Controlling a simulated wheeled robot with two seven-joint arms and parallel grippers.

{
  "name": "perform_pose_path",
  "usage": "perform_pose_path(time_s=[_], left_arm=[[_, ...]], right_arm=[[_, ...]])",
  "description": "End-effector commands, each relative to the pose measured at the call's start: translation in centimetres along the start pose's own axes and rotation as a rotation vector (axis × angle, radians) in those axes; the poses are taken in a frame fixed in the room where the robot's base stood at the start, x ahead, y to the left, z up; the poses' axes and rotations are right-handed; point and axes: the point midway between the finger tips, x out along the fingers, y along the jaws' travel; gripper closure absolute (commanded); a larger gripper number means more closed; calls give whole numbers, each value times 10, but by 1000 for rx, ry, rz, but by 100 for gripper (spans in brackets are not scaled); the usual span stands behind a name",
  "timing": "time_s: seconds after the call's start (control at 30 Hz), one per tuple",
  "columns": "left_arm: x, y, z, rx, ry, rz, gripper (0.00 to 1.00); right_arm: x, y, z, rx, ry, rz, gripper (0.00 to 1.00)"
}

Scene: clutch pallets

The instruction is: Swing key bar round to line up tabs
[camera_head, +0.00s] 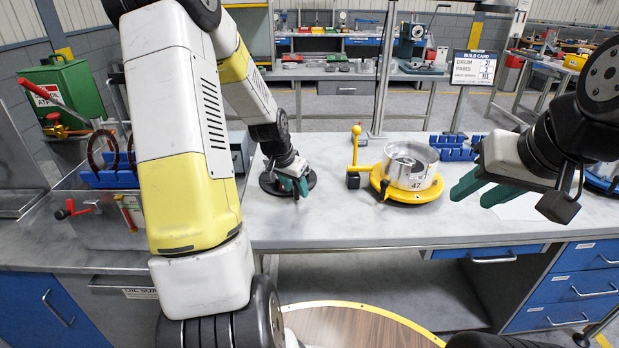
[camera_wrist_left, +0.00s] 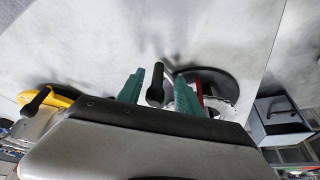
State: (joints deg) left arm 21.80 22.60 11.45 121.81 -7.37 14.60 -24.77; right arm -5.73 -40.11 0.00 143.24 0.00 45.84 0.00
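A dark round plate (camera_head: 268,184) lies flat on the bench, partly hidden by my left gripper (camera_head: 293,187). In the left wrist view, this plate (camera_wrist_left: 222,82) has a black upright handle (camera_wrist_left: 156,84) beside it, and a red piece shows behind one finger. The green fingers of my left gripper (camera_wrist_left: 157,90) stand apart on either side of the handle, with visible gaps. I cannot tell which part is the key bar, and no tabs are clear. My right gripper (camera_head: 481,188) is open and empty above the bench at the right.
A metal drum marked 47 (camera_head: 411,172) sits on a yellow round base (camera_head: 408,195) with a yellow ball-topped lever (camera_head: 355,150). Blue racks (camera_head: 455,147) stand behind it. A grey box (camera_wrist_left: 281,117) shows in the left wrist view. The bench front (camera_head: 330,228) is clear.

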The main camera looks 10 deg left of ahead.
Motion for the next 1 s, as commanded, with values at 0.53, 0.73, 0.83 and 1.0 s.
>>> perform_pose_path(time_s=[0.53,0.73,0.83,1.0], left_arm=[[-39,0,-1,0,2,-1,58],[-68,0,0,1,1,-1,58],[-75,0,0,1,0,1,58],[-78,1,0,1,-1,2,58]], right_arm=[[0,0,0,0,0,0,64],[0,0,0,0,0,0,64],[0,0,0,0,0,0,64],[0,0,0,0,0,0,64]])
